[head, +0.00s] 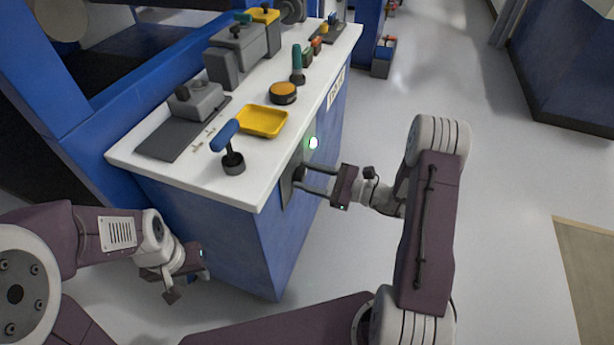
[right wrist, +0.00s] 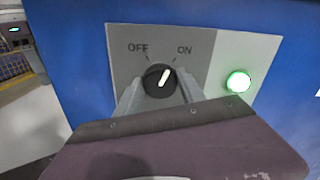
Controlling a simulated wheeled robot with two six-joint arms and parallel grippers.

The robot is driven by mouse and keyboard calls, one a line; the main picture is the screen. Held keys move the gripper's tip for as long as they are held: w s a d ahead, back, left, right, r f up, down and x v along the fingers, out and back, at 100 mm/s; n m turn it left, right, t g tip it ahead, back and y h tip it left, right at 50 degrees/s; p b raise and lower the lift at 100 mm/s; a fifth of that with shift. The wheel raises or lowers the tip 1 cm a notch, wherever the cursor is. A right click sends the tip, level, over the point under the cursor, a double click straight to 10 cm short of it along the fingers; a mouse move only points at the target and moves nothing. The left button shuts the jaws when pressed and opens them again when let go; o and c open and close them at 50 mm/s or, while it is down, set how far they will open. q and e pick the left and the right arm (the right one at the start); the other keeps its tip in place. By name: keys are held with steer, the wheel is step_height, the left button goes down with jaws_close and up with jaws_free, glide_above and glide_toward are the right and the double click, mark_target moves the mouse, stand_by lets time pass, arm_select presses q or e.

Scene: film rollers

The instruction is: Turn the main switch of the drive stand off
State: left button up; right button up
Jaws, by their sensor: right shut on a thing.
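The main switch is a round black knob (right wrist: 160,80) with a white pointer, on a grey plate (right wrist: 128,45) marked OFF and ON. The pointer leans up and right, toward ON. A green lamp (right wrist: 239,81) beside it is lit and also shows in the head view (head: 313,143). The plate is on the blue side of the drive stand (head: 243,235). My right gripper (head: 303,180) is shut on the knob, one finger on each side in the right wrist view (right wrist: 160,92). My left gripper (head: 188,280) hangs low by the stand's left side; its fingers are unclear.
The stand's white top (head: 215,180) carries a blue-handled lever (head: 226,137), a yellow tray (head: 262,121), an orange-topped button (head: 283,92) and a green-handled lever (head: 297,64). Open grey floor (head: 480,150) lies to the right.

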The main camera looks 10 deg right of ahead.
steer(key=n, duration=0.2)
steer(key=shift+f+n+b, duration=0.1)
steer(key=shift+n+b, duration=0.25)
steer(key=shift+n, duration=0.05)
steer(key=n+b, duration=0.1)
steer(key=n, duration=0.1)
steer(key=shift+n, duration=0.4)
steer(key=n+b, duration=0.2)
steer(key=n, duration=0.1)
steer(key=shift+f, duration=0.1)
steer(key=shift+n+b, duration=0.8)
steer(key=shift+n, duration=0.8)
steer(key=o, duration=1.4)
steer(key=shift+c, duration=0.2)
